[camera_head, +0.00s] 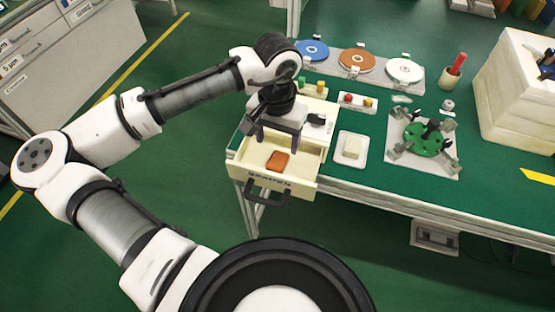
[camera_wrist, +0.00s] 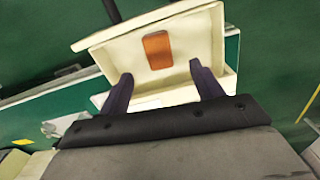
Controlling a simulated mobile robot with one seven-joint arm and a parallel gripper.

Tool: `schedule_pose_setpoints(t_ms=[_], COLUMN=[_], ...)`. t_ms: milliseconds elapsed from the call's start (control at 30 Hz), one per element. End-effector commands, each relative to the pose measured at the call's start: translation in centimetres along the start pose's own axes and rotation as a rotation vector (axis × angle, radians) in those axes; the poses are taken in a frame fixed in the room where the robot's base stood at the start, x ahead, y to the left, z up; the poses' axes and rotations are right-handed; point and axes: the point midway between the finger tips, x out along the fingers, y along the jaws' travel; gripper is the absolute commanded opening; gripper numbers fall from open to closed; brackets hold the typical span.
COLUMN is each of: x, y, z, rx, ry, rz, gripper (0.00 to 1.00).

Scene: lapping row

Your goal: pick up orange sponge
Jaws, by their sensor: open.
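The orange sponge (camera_head: 278,161) lies flat inside an open cream drawer (camera_head: 303,188) at the front left of the green bench. In the wrist view the sponge (camera_wrist: 158,50) lies on the drawer floor, beyond my fingertips and roughly midway between their lines. My gripper (camera_head: 279,142) is above the drawer, at its rear part, pointing down. In the wrist view my gripper (camera_wrist: 160,82) has its two dark fingers wide apart with nothing between them. The sponge is apart from both fingers and fully visible.
The drawer has a dark handle (camera_head: 268,194) at its front. A pale block on a white tray (camera_head: 350,159) stands right of it. A green disc fixture (camera_head: 428,139) is farther right. Blue, orange and white discs line the back. Bare bench lies at the front right.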

Motion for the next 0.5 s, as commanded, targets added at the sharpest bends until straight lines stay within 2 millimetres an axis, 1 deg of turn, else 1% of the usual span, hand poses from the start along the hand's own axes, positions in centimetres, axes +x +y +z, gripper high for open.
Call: schedule_pose_setpoints(t_ms=[33,100,333,500], x=[0.8,1.5,3.0,5.3], y=[0.0,0.0,0.1,0.2], z=[0.0,0.0,0.1,0.2], rx=[0.000,0.001,0.002,0.002], ry=[-0.001,0.000,0.000,0.000], rz=[-0.001,0.000,-0.001,-0.001], gripper=[0.65,0.65,0.65,0.65])
